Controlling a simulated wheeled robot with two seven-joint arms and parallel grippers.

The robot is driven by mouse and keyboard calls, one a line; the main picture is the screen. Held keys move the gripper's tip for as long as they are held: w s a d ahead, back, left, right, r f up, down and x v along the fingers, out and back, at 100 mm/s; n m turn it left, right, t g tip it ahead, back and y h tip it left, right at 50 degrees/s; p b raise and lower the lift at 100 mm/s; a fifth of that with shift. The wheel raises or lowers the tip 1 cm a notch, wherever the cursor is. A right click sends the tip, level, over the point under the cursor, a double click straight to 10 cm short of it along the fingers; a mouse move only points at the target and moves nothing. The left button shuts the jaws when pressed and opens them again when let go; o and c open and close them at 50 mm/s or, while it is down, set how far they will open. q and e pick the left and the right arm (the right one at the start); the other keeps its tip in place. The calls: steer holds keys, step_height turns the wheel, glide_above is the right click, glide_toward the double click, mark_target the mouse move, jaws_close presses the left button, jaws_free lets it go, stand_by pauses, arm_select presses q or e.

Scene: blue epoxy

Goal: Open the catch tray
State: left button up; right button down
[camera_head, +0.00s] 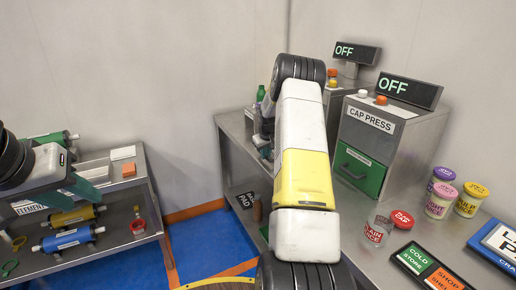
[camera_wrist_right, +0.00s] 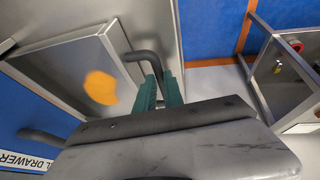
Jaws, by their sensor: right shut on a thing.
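In the right wrist view, a grey metal box-like front (camera_wrist_right: 62,62) with an orange patch fills the left; it looks like the catch tray, but how far open it is I cannot tell. A dark bent bar handle (camera_wrist_right: 148,58) stands out from it. My right gripper (camera_wrist_right: 160,92) has its green fingers shut on this handle. In the head view my right arm reaches away over the bench, and the tray and most of that gripper are hidden behind it. My left gripper (camera_head: 75,186) is at the left over the low side table, its green fingers apart and empty.
The cap press (camera_head: 376,122), with a green drawer (camera_head: 358,172), stands right of my right arm. The side table (camera_head: 120,222) at left holds blue and yellow cylinders. Blue floor lies between.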

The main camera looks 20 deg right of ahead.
steer(key=shift+a, duration=0.9)
steer(key=c, duration=1.5)
jaws_free()
steer(key=shift+o, duration=0.2)
steer(key=v, duration=0.7)
steer(key=shift+s+r, duration=0.25)
steer(key=shift+r, duration=0.05)
